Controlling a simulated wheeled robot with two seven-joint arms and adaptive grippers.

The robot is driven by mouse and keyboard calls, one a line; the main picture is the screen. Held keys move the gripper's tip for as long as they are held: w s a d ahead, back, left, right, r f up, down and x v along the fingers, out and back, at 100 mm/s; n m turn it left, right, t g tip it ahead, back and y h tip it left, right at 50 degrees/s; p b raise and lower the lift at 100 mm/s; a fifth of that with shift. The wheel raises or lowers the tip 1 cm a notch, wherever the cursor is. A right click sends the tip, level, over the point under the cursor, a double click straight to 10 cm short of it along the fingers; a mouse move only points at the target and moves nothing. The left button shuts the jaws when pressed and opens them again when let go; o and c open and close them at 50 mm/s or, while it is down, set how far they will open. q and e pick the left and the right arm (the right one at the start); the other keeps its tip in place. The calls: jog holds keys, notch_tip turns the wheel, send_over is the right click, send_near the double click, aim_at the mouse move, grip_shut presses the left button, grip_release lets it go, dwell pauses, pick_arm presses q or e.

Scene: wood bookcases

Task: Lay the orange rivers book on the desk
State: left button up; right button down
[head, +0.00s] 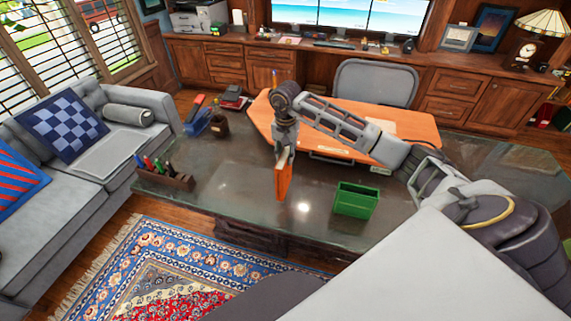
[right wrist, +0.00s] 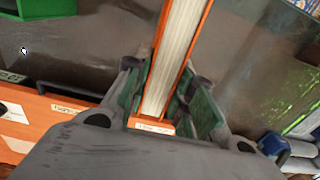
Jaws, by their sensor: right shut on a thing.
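The orange book (head: 283,179) is held upright, edge-on, over the middle of the dark glossy desk (head: 235,188). My right gripper (head: 284,150) is shut on it from above. In the right wrist view the book (right wrist: 180,50) shows its pale page block between two orange covers, with the green-padded fingers of my right gripper (right wrist: 170,100) on either side. Its title cannot be read. I cannot tell whether its lower edge touches the desk. My left gripper is not in view.
A green open box (head: 356,200) stands right of the book. A pen holder (head: 162,176) is at the desk's left end. A dark bottle (head: 219,122) and blue item (head: 197,122) stand further back. An orange-brown wood surface (head: 400,122) lies behind. Bare desk lies left of the book.

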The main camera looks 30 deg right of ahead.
jog(key=shift+f, duration=0.45)
notch_tip(320, 180, down, 4)
jog(key=shift+r+p, duration=0.15)
jog(key=shift+p, duration=0.2)
dwell(0.4)
jog(key=c, duration=1.2)
grip_release()
